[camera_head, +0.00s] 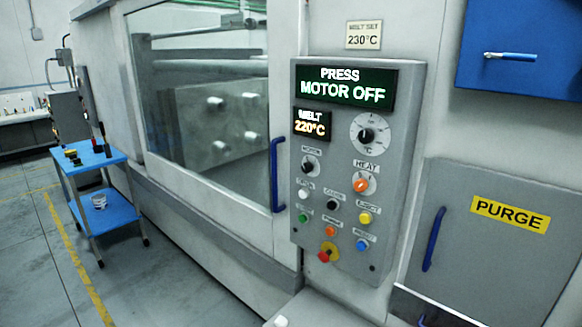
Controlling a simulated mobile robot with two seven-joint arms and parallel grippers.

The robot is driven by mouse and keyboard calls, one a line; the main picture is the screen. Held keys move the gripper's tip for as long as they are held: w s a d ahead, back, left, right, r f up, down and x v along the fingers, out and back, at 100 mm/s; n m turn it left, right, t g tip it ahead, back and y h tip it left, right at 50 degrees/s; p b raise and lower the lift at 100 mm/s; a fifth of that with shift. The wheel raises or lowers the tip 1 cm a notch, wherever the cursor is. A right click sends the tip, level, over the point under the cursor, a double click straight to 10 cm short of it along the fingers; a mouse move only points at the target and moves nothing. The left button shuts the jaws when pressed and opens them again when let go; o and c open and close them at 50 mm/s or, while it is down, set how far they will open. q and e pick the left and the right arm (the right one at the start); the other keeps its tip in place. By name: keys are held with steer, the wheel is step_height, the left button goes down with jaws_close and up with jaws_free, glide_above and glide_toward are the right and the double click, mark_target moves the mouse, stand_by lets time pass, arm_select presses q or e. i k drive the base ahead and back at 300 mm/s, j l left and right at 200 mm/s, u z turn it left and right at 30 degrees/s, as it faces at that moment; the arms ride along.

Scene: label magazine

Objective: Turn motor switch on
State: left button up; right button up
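The motor switch (308,167) is a small black rotary knob under a label that appears to read MOTOR. It sits at the upper left of the knobs on the grey control panel (347,225). The green-lit display (346,84) at the panel's top reads PRESS MOTOR OFF. The fine angle of the knob's pointer is too small to tell. Neither of my grippers is in view.
Close to the switch are an orange HEAT selector (361,185), a temperature dial (367,135) and several coloured buttons. A blue door handle (276,174) stands just left of the panel. A PURGE door (490,240) is at right, a blue cart (104,205) far left.

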mark_target(307, 169)
steer(key=i+j, duration=0.15)
steer(key=j, duration=0.2)
steer(key=i+j+z, duration=0.15)
steer(key=j, duration=0.2)
steer(key=i+j, duration=0.2)
steer(key=j, duration=0.15)
